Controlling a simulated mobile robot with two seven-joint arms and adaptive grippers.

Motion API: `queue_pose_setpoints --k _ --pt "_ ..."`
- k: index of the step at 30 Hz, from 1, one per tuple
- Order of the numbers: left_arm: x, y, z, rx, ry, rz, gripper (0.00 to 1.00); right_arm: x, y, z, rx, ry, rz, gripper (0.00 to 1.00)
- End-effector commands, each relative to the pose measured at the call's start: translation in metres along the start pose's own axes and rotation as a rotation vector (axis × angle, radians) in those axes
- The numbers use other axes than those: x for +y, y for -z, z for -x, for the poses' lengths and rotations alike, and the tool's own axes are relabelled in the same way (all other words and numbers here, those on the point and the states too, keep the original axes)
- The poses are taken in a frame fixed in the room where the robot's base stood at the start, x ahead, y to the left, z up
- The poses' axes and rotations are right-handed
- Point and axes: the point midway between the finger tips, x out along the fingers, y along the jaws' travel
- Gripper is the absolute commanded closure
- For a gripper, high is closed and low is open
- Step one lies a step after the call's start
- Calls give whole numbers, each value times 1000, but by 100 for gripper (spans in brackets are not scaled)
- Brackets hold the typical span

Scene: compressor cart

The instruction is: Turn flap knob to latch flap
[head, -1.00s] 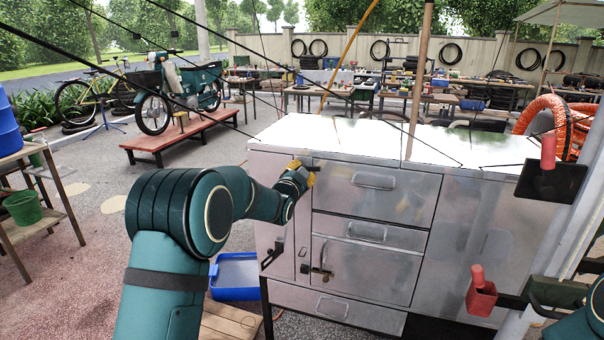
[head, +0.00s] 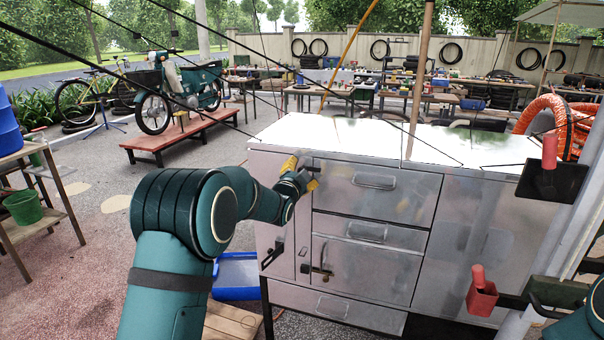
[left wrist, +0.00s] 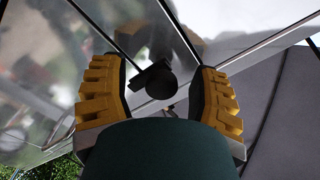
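The dark round flap knob (left wrist: 160,80), with a flat bar at its base, sits on a metal panel in the left wrist view. My left gripper (left wrist: 158,75) has its two yellow fingers apart, one on each side of the knob. Gaps show between the knob and both fingers. In the head view my left gripper (head: 302,174) is at the upper left of the metal cart's front (head: 372,190). There the wrist and fingers mostly hide the knob. Which panel is the flap is hard to tell. My right gripper is out of view.
A blue bin (head: 236,270) is on the ground left of the cart. A side table (head: 30,200) stands far left.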

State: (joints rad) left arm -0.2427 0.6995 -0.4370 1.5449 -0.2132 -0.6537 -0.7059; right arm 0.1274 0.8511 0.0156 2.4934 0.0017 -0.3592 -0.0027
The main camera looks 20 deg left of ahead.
Motion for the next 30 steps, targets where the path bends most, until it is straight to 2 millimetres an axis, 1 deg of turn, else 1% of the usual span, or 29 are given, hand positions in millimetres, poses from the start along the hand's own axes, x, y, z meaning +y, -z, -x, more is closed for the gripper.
queue_pose_setpoints --k 9,14,17,27,30 --pt "-2 3 1 5 4 2 39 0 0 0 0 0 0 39" --pt "-2 3 13 5 3 3 39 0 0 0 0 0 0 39" --pt "-2 3 28 5 4 3 39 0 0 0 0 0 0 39" --pt "-2 2 89 3 3 3 39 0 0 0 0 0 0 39" --pt "-2 2 103 3 3 2 39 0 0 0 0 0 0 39"
